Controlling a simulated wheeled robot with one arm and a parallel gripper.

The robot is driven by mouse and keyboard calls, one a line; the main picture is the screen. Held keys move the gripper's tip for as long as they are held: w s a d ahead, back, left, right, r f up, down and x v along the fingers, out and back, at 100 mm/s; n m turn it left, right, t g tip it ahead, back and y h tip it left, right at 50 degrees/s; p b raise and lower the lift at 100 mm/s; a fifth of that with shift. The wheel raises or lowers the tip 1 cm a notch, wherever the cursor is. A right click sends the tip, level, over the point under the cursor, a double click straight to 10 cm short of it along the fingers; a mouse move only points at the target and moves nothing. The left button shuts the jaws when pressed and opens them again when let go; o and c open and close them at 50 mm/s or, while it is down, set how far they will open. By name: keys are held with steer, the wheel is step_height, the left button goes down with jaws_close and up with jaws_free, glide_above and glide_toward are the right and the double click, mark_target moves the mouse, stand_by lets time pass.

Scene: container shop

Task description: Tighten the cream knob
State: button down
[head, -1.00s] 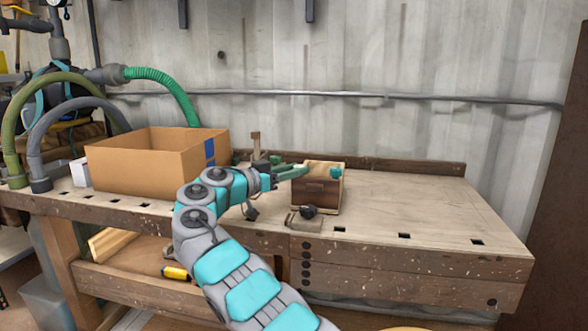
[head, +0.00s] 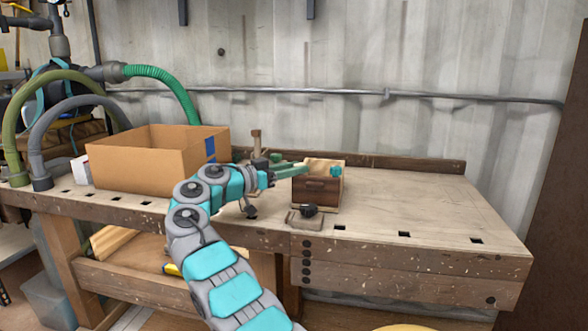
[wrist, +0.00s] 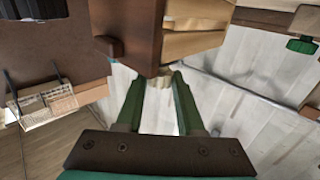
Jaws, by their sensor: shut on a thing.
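The cream knob (wrist: 162,77) shows in the wrist view as a small pale piece at the side of a wooden box, between the tips of my green fingers. My gripper (wrist: 158,80) is shut on it, and the fingers hide part of it. The wooden box (wrist: 132,28) has a dark brown face and lighter wood beside it. In the head view, my gripper (head: 298,169) reaches the left side of this box (head: 316,191).
A teal knob (head: 336,171) is at the box's right. A dark knob (head: 309,210) sits on a small fixture in front. An open cardboard box (head: 140,168) stands left on the workbench (head: 410,200). The bench's right side is clear.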

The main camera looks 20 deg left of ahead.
steer(key=c, duration=0.5)
jaws_free()
steer(key=shift+v, duration=3.85)
